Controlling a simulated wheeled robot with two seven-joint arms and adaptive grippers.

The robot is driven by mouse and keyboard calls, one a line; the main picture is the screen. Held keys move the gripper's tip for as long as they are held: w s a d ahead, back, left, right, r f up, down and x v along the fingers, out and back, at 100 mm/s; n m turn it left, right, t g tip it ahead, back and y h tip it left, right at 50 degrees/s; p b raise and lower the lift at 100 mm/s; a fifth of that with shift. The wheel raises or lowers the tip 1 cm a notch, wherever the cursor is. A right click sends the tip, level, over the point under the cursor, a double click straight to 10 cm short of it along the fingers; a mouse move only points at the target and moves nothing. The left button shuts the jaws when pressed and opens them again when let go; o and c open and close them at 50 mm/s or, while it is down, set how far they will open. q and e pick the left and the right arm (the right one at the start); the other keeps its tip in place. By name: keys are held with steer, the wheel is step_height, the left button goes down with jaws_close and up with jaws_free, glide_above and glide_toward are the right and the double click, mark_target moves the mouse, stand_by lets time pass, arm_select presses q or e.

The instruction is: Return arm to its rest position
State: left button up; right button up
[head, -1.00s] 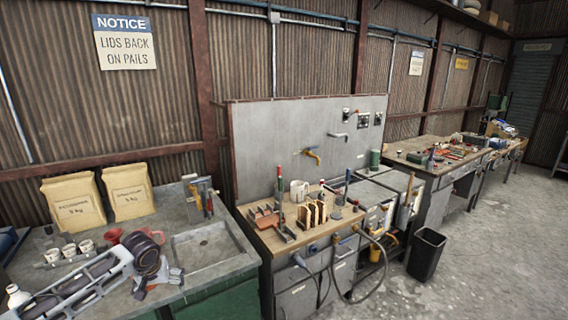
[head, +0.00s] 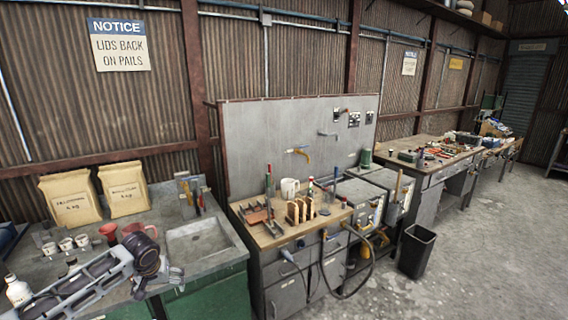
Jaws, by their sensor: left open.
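My left arm comes in from the lower left over the grey counter (head: 205,272). My left gripper (head: 172,279) is at its end, near the counter's front edge and below the sink (head: 197,241). Its fingers are apart and I see nothing between them. A reddish jug (head: 134,229) stands behind my left wrist, partly hidden by it. My right gripper is out of view.
Two tan paper bags (head: 70,198) stand at the counter's back. Small white cups (head: 66,244) and a white bottle (head: 17,291) are at left. A wooden-topped bench (head: 262,236) stands right of the counter. A black bin (head: 416,251) is on the floor, with open floor beyond.

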arm_select(q)
step_height(320, 180, down, 22)
steer(key=m+t+b, duration=0.1)
steer(key=s+f+m+b, duration=0.1)
steer(key=s+f, duration=0.4)
steer(key=f, duration=0.4)
steer(key=s+f, duration=0.6)
steer(key=f, duration=0.4)
steer(key=s+d+f+m+g+b, duration=0.1)
steer(key=s+d+f, duration=0.2)
steer(key=s+f, duration=0.55)
steer(key=s+d+f+m+g, duration=0.1)
steer(key=s+d+f, duration=0.1)
steer(key=s+f, duration=0.65)
steer(key=s+d+f, duration=0.1)
steer(key=s+d, duration=0.1)
steer(key=s, duration=0.6)
steer(key=s+d+f+m+g, duration=0.1)
steer(key=s+d+f, duration=0.1)
steer(key=s, duration=0.7)
steer(key=s+d+f+m+h, duration=0.1)
steer(key=s+d, duration=0.3)
steer(key=s, duration=0.5)
steer(key=shift+f+b, duration=0.35)
steer(key=shift+f, duration=0.3)
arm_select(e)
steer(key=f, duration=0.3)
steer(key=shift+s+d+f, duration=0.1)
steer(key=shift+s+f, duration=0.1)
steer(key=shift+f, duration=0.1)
